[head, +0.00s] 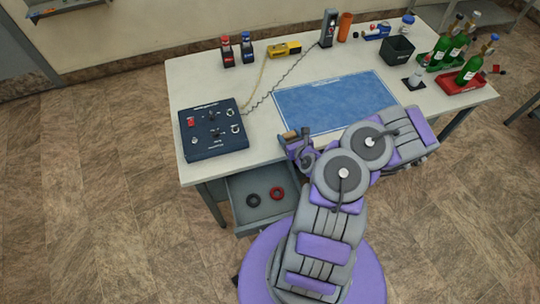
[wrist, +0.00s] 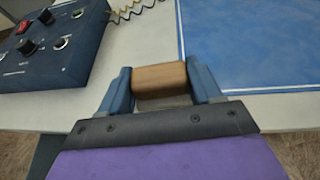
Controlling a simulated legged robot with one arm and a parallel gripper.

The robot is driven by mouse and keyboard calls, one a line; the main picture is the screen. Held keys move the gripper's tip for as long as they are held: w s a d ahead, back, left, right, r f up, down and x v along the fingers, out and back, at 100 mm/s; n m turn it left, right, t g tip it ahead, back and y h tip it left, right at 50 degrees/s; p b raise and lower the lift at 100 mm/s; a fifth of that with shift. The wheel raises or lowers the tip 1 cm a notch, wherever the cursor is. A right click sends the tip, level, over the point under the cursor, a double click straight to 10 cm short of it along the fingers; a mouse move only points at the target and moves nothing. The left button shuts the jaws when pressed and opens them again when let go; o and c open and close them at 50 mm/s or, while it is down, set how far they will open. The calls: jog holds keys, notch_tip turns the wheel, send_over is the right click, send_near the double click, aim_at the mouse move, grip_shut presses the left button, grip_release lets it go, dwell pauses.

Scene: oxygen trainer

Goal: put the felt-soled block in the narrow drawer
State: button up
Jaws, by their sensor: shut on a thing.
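My gripper (wrist: 160,88) is shut on a small wooden block (wrist: 159,77), which sits between the two blue fingertips in the wrist view. In the head view the block (head: 290,135) shows as a small tan piece at my gripper (head: 297,141), by the table's front edge near the blue mat's lower left corner. The drawer (head: 241,214) under the table's front left is pulled open. A black ring (head: 254,201) and a red ring (head: 277,194) lie in it. My arm hides the area to its right.
A dark blue control box (head: 213,143) stands on the table's left, above the drawer. A blue mat (head: 337,103) lies mid-table. Bottles (head: 469,69), a black bin (head: 398,50) and a yellow device (head: 285,49) stand farther back. The table (head: 258,124) is bare between box and mat.

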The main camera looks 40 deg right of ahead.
jog(key=s+a+f, duration=0.1)
jog(key=s, duration=0.1)
jog(key=s+a+f+n+y+p, duration=0.1)
jog(key=s+a+f, duration=0.1)
jog(key=s, duration=0.1)
jog(key=s+a+f+n+y, duration=0.1)
jog(key=s+f, duration=0.1)
jog(key=shift+s+a+p, duration=0.15)
jog(key=shift+a+p, duration=0.15)
jog(key=shift+p, duration=0.05)
jog(key=s+a+f+n+y, duration=0.1)
jog(key=s+a+f+y, duration=0.2)
jog(key=a, duration=0.5)
jog(key=h+b, duration=0.1)
jog(key=b, duration=0.2)
send_over(257, 172)
jog(key=s, duration=0.3)
jog(key=f, duration=0.5)
jog(key=shift+d+f, duration=0.25)
jog(key=w+f, duration=0.1)
jog(key=w+f+b, duration=0.1)
jog(key=w, duration=0.1)
jog(key=shift+a+f, duration=0.2)
jog(key=o, duration=1)
jog(key=shift+o, duration=0.2)
